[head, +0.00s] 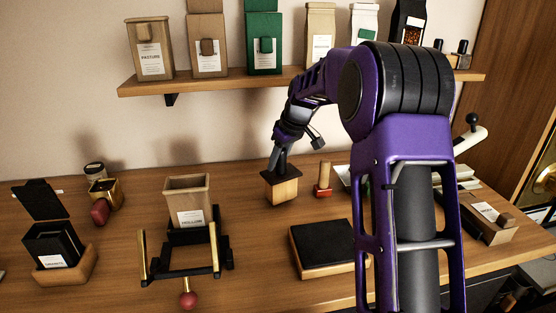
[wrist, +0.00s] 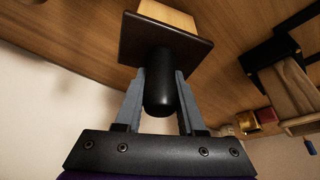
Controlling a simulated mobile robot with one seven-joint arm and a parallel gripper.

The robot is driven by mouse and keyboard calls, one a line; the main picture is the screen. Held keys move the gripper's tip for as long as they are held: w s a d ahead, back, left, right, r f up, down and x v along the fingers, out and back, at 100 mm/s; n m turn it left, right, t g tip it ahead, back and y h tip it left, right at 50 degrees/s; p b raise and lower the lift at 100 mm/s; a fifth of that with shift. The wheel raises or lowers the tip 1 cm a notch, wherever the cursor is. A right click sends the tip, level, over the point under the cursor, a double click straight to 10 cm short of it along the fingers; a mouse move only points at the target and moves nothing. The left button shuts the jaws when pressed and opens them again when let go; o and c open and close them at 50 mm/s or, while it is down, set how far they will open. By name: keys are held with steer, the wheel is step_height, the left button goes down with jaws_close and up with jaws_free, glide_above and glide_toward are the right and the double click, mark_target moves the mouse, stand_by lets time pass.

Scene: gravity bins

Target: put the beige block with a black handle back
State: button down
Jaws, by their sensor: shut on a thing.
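The beige block with a black handle (head: 283,190) is in the middle of the head view, over the back part of the table. It has a wide black plate on top and is upright, block downward. My gripper (head: 279,160) is above it, shut on the black handle. In the wrist view the handle (wrist: 160,88) stands between the two grey fingers of my gripper (wrist: 162,78), with the black plate (wrist: 163,42) and part of the beige body beyond. I cannot tell whether the block's bottom touches the table.
A small red-based wooden stamp (head: 323,182) stands close to the right. A black-topped wooden board (head: 322,246) lies in front. A wooden bin on a black and brass stand (head: 187,187) is to the left. A shelf (head: 230,83) with several bags and bins runs above.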

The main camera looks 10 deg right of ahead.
steer(key=shift+f, duration=0.2)
steer(key=shift+c, duration=2.2)
jaws_free()
steer(key=p+v, duration=0.2)
steer(key=v, duration=1.5)
steer(key=shift+s+r, duration=0.1)
steer(key=shift+r, duration=0.05)
